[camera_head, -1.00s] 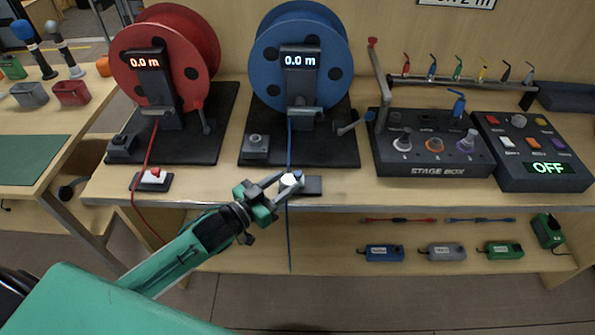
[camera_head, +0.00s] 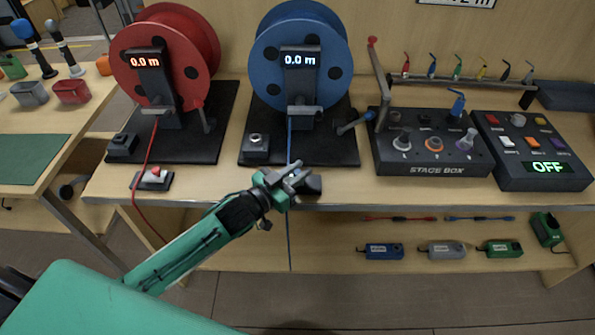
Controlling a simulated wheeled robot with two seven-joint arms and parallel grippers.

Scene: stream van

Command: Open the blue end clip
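The blue end clip has a dark base (camera_head: 313,185) at the front edge of the bench, below the blue reel. The blue cable (camera_head: 289,235) runs down past it and hangs over the edge. My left gripper (camera_head: 296,173) is right over the clip's left part and hides its top. I cannot tell whether its fingers touch the clip or how far they are apart. My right gripper is not in view.
The blue reel (camera_head: 293,25) and red reel (camera_head: 194,48) stand behind. The red end clip (camera_head: 153,178) sits at the edge to the left. The stage box (camera_head: 434,158) is to the right. A lower shelf (camera_head: 330,257) holds small boxes.

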